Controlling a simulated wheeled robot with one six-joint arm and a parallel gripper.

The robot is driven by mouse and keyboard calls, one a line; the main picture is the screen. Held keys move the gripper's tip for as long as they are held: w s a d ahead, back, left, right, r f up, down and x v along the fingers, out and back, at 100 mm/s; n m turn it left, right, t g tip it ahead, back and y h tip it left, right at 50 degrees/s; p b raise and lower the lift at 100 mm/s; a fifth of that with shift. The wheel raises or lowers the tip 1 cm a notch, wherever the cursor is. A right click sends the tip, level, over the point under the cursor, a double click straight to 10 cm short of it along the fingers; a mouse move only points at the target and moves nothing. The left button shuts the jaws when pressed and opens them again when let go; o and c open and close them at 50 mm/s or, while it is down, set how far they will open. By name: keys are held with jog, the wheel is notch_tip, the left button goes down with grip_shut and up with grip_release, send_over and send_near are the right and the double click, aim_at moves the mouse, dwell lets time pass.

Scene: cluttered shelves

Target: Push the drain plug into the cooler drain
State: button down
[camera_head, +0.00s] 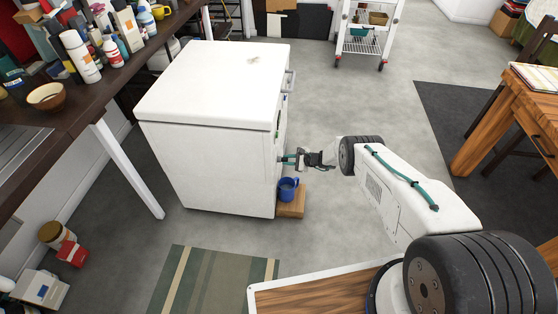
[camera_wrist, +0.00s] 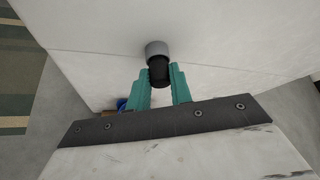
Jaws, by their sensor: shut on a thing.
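The white chest cooler (camera_head: 205,165) stands on the floor in the head view, its right side facing my arm. In the wrist view, a grey round drain collar (camera_wrist: 157,48) sticks out from the white cooler wall (camera_wrist: 95,65). A black drain plug (camera_wrist: 159,72) is between my gripper's (camera_wrist: 162,80) two teal fingers, which are shut on it. The plug's far end meets the collar's opening; how deep it sits inside cannot be told. In the head view my gripper (camera_head: 289,160) reaches the cooler's right side, and the plug is too small to make out.
A blue mug (camera_head: 288,187) stands on a small wooden block (camera_head: 292,207) just below my gripper, beside the cooler. A cluttered dark shelf (camera_head: 100,90) is at the left. A wooden table (camera_head: 535,100) stands at the right. Grey floor is clear behind my arm.

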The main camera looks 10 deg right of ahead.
jog(key=shift+a, duration=0.1)
jog(key=c, duration=1.2)
grip_release()
jog(key=shift+o, duration=0.2)
